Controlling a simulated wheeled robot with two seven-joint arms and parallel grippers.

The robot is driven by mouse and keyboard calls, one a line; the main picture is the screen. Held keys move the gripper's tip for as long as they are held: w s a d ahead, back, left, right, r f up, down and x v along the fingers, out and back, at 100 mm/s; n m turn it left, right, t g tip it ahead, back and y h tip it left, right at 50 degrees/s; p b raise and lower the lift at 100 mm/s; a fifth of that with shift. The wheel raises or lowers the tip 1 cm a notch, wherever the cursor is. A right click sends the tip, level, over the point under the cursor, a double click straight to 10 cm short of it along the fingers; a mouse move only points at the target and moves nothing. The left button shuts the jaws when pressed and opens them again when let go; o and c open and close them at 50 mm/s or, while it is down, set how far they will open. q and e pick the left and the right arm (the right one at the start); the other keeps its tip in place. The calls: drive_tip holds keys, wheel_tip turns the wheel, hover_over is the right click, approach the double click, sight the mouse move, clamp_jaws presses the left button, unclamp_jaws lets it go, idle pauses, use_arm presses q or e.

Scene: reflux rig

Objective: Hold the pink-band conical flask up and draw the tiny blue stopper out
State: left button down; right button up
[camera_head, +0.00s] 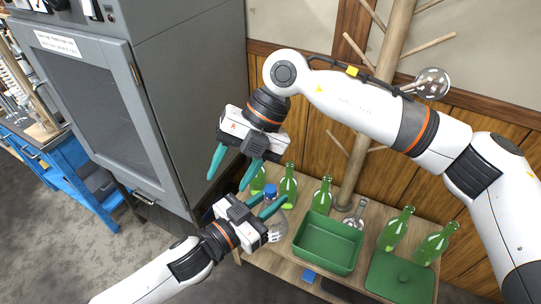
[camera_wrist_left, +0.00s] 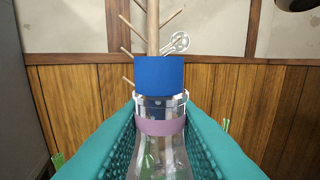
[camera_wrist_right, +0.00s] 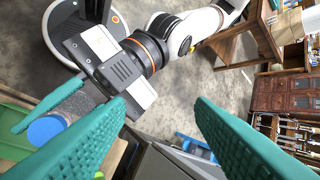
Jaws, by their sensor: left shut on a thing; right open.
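The pink-band conical flask (camera_wrist_left: 162,155) is clear glass and stands upright between my left gripper's teal fingers in the left wrist view. Its pink band (camera_wrist_left: 160,127) is round the neck, and the blue stopper (camera_wrist_left: 160,75) sits on top. My left gripper (camera_head: 265,192) is shut on the flask, above the bench's left end. The stopper also shows in the head view (camera_head: 271,189) and the right wrist view (camera_wrist_right: 46,129). My right gripper (camera_head: 228,182) is open and empty, left of the stopper and apart from it.
A wooden bench (camera_head: 262,260) carries several green bottles (camera_head: 321,196), a green tray (camera_head: 325,243), a green lid-like box (camera_head: 400,278) and clear glassware (camera_head: 355,217). A wooden peg stand (camera_head: 378,100) rises behind. A grey cabinet (camera_head: 165,130) stands close at the left.

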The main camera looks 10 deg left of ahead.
sight(271, 188)
drive_tip(key=d+t+h, duration=0.1)
drive_tip(key=d, duration=0.1)
drive_tip(key=w+d+r+t+h, duration=0.1)
drive_tip(key=d+h, duration=0.1)
drive_tip(key=d+t+h, duration=0.2)
drive_tip(key=shift+w+d+r, duration=0.1)
drive_tip(key=shift+w+r, duration=0.3)
drive_tip(key=shift+w+d+f, duration=0.1)
drive_tip(key=shift+d, duration=0.05)
drive_tip(key=shift+f, duration=3.35)
drive_tip(key=shift+c, duration=0.2)
clamp_jaws()
drive_tip(key=shift+r, duration=0.2)
drive_tip(key=shift+r, duration=1.85)
